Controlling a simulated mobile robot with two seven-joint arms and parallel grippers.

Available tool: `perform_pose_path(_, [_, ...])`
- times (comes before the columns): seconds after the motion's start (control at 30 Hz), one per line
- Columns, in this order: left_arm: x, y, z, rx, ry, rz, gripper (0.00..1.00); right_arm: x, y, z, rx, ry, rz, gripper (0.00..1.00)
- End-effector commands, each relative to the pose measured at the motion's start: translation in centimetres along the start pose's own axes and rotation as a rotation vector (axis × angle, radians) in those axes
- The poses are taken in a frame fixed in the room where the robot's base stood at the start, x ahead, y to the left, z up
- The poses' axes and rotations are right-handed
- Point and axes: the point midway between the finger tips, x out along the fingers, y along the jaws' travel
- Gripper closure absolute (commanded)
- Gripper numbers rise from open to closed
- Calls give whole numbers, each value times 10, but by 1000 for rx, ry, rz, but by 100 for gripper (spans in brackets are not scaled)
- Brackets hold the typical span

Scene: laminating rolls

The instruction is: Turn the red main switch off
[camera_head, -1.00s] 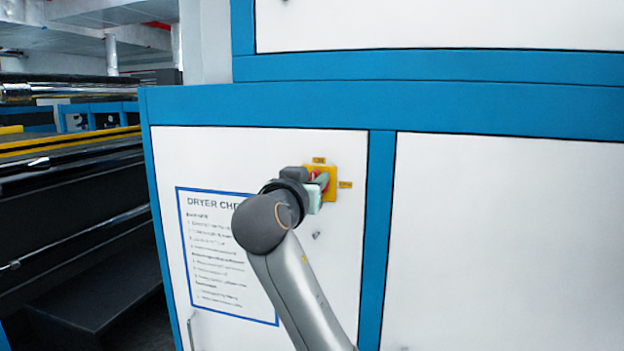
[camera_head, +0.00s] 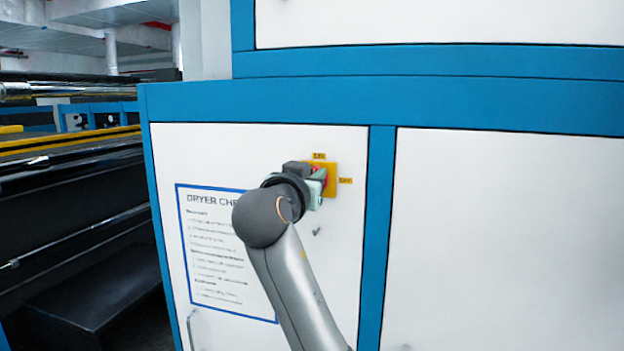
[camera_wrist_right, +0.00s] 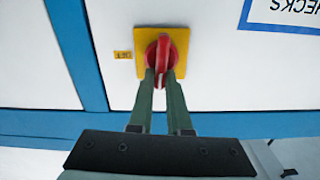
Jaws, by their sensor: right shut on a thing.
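The red main switch (camera_wrist_right: 164,50) is a round knob with a raised bar handle on a square yellow plate (camera_wrist_right: 181,41). In the wrist view the bar stands close to vertical. My right gripper (camera_wrist_right: 162,76) is shut on the bar, one finger on each side. In the head view my right gripper (camera_head: 316,186) hides most of the switch; a bit of red and the plate (camera_head: 331,180) show. A small yellow label (camera_head: 319,156) is above the plate and another (camera_head: 345,181) is to its right. My left gripper is not in view.
The switch is on a white panel in a blue frame (camera_head: 378,240). A blue-edged notice sheet (camera_head: 222,262) hangs left of the switch, partly behind my right arm. A small fitting (camera_head: 316,232) is below the plate. Dark machinery with rollers (camera_head: 75,215) stands at the left.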

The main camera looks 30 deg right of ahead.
Motion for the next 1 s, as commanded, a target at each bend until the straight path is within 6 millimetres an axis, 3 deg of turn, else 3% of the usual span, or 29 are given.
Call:
perform_pose_path(0.4, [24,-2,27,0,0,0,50,-1,6,6,354,-3,-3,100])
perform_pose_path(1.0, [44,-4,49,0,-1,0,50,0,15,10,921,-3,0,100])
